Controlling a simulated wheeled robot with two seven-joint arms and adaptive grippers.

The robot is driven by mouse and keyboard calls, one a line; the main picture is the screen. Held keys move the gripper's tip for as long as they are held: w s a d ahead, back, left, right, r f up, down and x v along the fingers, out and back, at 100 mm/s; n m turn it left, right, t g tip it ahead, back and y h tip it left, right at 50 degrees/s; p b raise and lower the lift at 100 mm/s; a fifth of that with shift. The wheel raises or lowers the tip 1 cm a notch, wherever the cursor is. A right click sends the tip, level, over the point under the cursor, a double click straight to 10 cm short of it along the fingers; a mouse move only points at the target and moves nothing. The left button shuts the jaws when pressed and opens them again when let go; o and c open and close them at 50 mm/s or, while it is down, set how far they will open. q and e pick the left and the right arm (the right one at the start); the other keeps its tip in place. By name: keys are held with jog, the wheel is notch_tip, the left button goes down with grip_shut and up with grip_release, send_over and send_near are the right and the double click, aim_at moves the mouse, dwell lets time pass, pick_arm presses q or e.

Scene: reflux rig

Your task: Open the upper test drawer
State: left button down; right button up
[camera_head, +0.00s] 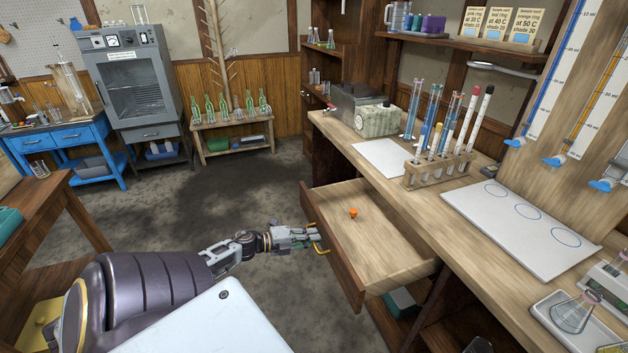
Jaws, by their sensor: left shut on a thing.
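The upper test drawer (372,229) is pulled out from under the wooden workbench, and its bare inside floor shows. A small orange object (353,213) lies in it. A yellow, brass-like handle (317,240) is on the drawer's front face. My left gripper (314,238) reaches in from the left and is shut on this handle. The fingers partly hide the handle. My right gripper is not in view.
The workbench (340,137) carries a wooden rack (438,167) of tubes and a white board (520,230) with circles. Below the drawer is an open shelf with a green-topped box (400,302). Dark floor (220,200) left of the drawer is clear.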

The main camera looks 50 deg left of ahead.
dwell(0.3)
pick_arm(q)
jog(key=c, duration=1.5)
grip_release()
jog(key=shift+s, duration=0.1)
jog(key=shift+v, duration=5.95)
